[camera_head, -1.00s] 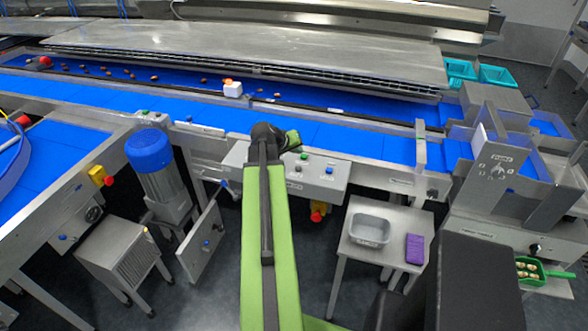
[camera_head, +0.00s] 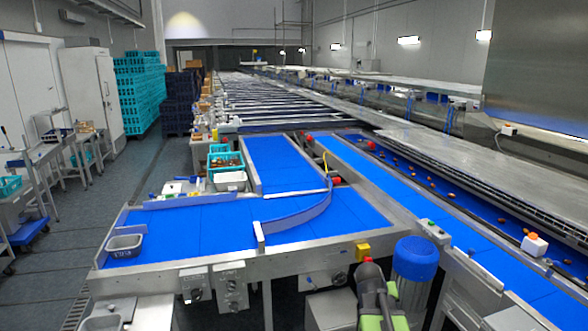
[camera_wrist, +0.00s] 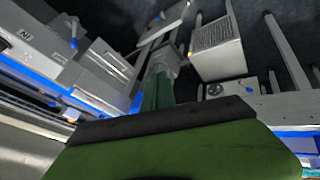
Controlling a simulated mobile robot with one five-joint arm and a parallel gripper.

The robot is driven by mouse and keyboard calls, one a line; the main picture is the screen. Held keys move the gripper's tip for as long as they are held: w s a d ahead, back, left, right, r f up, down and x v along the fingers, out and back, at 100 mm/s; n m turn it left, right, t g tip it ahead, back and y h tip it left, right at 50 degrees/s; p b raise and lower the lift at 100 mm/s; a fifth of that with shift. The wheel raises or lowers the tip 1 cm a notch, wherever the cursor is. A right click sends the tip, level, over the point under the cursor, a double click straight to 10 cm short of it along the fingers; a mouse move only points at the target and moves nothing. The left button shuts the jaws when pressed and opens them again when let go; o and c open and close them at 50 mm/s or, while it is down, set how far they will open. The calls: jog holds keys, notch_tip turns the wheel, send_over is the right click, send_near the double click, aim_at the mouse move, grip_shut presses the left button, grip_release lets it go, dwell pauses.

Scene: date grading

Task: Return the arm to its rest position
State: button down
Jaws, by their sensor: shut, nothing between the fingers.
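My arm shows at the bottom edge of the head view, right of centre, with its dark wrist joint and green parts beside the blue motor. My gripper (camera_head: 392,290) is a small green piece at the right of that joint. It is shut and empty, and its fingertips are hard to make out. It appears clear of the belt and touches nothing that I can see. In the wrist view a large green and black part of mine fills the bottom.
The blue motor (camera_head: 415,258) stands close right of my arm. A yellow switch box (camera_head: 362,251) is just behind it. The blue conveyor (camera_head: 200,228) lies left. A vented grey cabinet (camera_wrist: 217,48) shows in the wrist view. Aisle floor (camera_head: 60,265) is free at left.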

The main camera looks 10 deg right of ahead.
jog(key=a+f+n+y, duration=0.2)
jog(key=a, duration=1.4)
jog(key=s+a+f+n+g+y, duration=0.1)
jog(key=s+a+g+y, duration=0.2)
jog(key=s+a, duration=0.4)
jog(key=a, duration=0.4)
jog(key=shift+s+f+n+y, duration=0.25)
jog(key=shift+f+n+y, duration=0.05)
jog(key=shift+f, duration=0.1)
